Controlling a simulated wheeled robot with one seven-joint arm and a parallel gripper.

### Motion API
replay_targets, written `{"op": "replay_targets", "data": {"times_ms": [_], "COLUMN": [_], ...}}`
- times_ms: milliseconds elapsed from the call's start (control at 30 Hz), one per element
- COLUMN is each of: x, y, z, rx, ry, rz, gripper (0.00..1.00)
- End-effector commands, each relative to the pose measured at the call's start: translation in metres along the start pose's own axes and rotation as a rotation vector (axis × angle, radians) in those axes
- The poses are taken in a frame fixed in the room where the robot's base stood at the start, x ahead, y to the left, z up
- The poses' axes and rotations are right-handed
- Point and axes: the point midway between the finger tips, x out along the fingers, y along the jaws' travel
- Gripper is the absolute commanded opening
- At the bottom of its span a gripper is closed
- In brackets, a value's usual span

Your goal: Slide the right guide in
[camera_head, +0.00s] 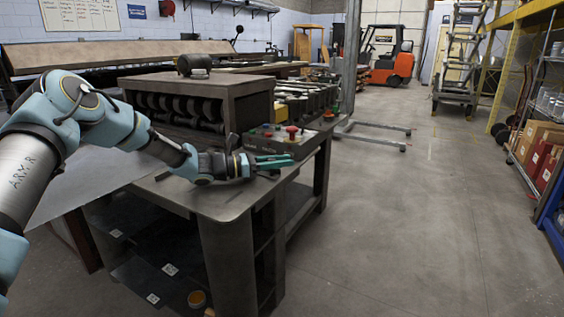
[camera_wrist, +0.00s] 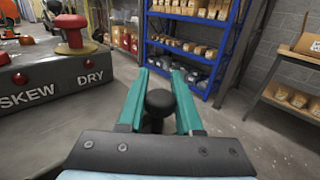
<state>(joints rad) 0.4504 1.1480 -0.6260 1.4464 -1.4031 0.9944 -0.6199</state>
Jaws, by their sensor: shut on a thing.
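My gripper (camera_head: 274,162) is at the near right corner of the machine's table, beside the control box. In the wrist view, its two teal fingers (camera_wrist: 161,92) stand on either side of a dark round knob (camera_wrist: 159,101) and are shut on it. The knob looks like a handle of the right guide, but the guide's body is not clearly visible in either view. In the head view the fingers and wrist hide the knob.
The control box (camera_head: 277,138) with red buttons sits close beside my gripper. It shows "SKEW" and "DRY" labels in the wrist view (camera_wrist: 50,84). The roller housing (camera_head: 196,82) stands behind my forearm. Open floor (camera_head: 420,220) lies to the right.

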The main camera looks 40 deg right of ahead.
Motion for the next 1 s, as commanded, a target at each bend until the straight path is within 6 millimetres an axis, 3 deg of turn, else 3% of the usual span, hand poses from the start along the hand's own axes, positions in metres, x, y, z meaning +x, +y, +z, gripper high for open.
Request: {"op": "replay_targets", "data": {"times_ms": [600, 1000], "x": [-0.001, -0.042], "y": [0.001, 0.042], "z": [0.0, 0.0], "rx": [0.0, 0.002], "ry": [0.0, 0.0], "rz": [0.0, 0.006], "gripper": [0.0, 0.0]}}
